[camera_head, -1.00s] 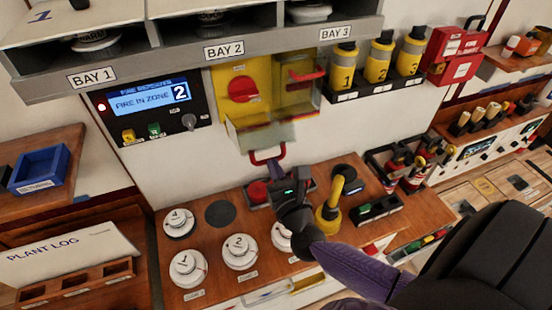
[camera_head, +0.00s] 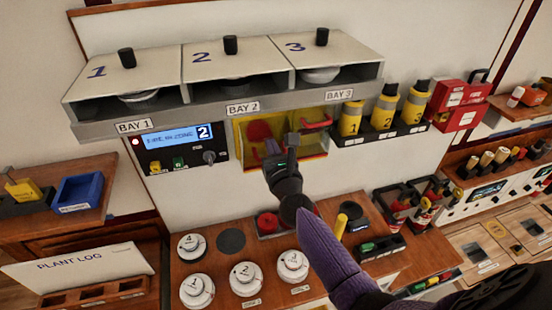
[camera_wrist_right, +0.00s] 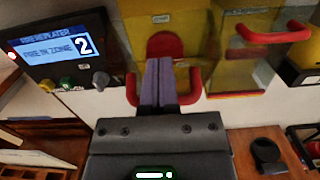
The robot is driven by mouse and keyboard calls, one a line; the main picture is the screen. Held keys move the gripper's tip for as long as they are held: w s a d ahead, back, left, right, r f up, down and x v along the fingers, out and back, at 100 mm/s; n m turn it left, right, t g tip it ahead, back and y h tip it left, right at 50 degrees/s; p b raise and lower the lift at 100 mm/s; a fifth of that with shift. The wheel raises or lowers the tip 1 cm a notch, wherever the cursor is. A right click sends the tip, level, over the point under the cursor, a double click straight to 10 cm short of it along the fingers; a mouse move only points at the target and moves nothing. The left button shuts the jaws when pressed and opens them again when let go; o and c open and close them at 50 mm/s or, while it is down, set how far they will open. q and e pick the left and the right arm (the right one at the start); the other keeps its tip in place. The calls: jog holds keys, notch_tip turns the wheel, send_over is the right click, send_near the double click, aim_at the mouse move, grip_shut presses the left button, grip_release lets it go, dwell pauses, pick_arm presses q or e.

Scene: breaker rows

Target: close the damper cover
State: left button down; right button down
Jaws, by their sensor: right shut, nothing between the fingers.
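A yellow panel (camera_head: 241,135) sits below the bay shelf, its small labels unreadable. It has a red round part (camera_wrist_right: 165,46) on the left, a clear yellowish cover (camera_wrist_right: 188,52) and a red U-shaped handle (camera_wrist_right: 190,92). The cover looks raised against the panel; I cannot tell if it is fully shut. A second red handle (camera_wrist_right: 275,36) sits on the right half. My right gripper (camera_head: 275,148) is shut and empty in front of the panel. In the wrist view its purple fingers (camera_wrist_right: 158,72) overlap the U-handle's opening; contact is unclear. My left gripper is not in view.
The fire repeater (camera_head: 180,145) is left of the panel. The bay shelf (camera_head: 190,119) overhangs it. Numbered yellow canisters (camera_head: 385,110) stand to the right. White numbered detectors (camera_head: 246,279) and a red button (camera_head: 268,222) are on the wooden counter below.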

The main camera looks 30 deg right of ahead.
jog(key=shift+w+d+r, duration=0.1)
jog(key=shift+w+r, duration=0.1)
jog(key=shift+w, duration=0.1)
dwell(1.3)
